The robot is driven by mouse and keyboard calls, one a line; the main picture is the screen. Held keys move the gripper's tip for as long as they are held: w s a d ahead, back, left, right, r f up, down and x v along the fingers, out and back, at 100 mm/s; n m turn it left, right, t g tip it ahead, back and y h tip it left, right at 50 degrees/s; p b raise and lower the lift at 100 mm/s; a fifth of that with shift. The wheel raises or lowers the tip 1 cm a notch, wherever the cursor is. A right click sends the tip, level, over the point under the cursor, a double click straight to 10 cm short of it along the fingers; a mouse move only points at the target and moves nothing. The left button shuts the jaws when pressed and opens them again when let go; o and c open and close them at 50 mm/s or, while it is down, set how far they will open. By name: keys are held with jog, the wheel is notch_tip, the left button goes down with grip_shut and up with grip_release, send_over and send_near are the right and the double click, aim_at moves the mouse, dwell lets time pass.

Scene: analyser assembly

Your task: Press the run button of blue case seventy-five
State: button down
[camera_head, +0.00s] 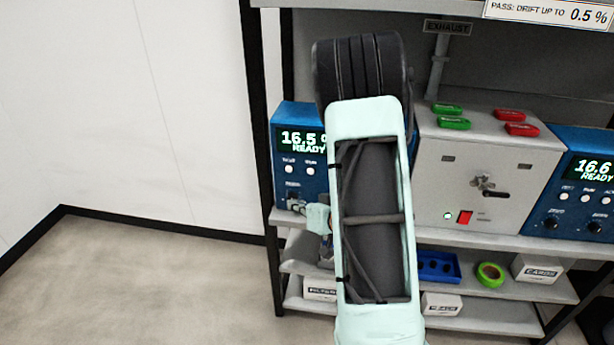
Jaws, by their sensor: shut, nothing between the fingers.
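One blue case (285,119) stands at the left end of the shelf, its display reading 16.5 and READY. Two small white buttons (289,169) show under that display, with labels too small to read. My arm's large link hides the case's right part. A second blue case (574,141) stands at the right, reading 16.6 and READY, with white buttons (565,197) and black knobs. I cannot read which case is seventy-five. My gripper (296,207) is small and partly hidden, shut and empty, in front of the left case's lower edge. I cannot tell whether it touches the case.
A grey box (440,190) with a black handle and red switch stands between the cases, red and green pieces on top. Lower shelves hold a blue tray (457,281), green tape (491,274) and small white boxes (536,269). The floor at left (130,290) is clear.

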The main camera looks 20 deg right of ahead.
aim_at(310, 172)
jog(key=r+m+t, duration=0.1)
jog(key=s+d+m+t, duration=0.1)
jog(key=m, duration=0.1)
jog(key=s+d+r+m+t, duration=0.1)
jog(key=shift+r+m+b, duration=0.3)
jog(key=shift+b, duration=0.1)
jog(key=shift+w+d, duration=0.8)
jog(key=shift+w, duration=0.45)
jog(key=shift+w+d, duration=0.85)
jog(key=shift+w, duration=0.4)
jog(key=shift+w+d, duration=0.8)
jog(key=shift+w, duration=0.45)
jog(key=shift+w+d, duration=0.2)
jog(key=shift+w, duration=0.15)
